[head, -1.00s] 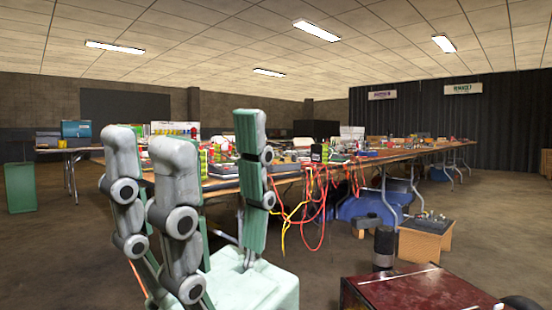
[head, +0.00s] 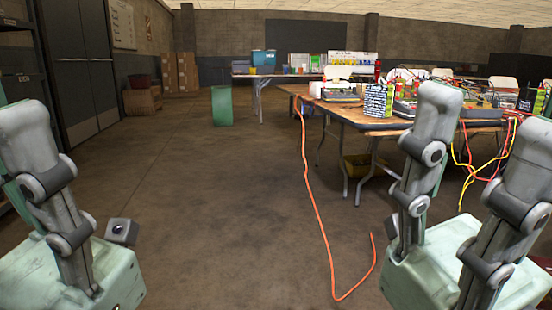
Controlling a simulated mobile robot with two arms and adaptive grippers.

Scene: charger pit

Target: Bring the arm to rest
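My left gripper (head: 25,125) stands upright at the left edge of the head view. One grey jointed finger and part of the pale green body show; the rest is cut off by the frame, so its opening cannot be told. My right gripper (head: 485,130) stands upright at the right, in front of the long table (head: 390,124). Its grey fingers are spread apart with nothing visible between them. Both grippers are wide apart, with floor between them.
An orange cable (head: 315,200) hangs from the long table and trails across the floor. Red and yellow cables (head: 480,165) hang at the right. A green bin (head: 222,106) and a dark cabinet (head: 80,60) stand farther back. The middle-left floor is clear.

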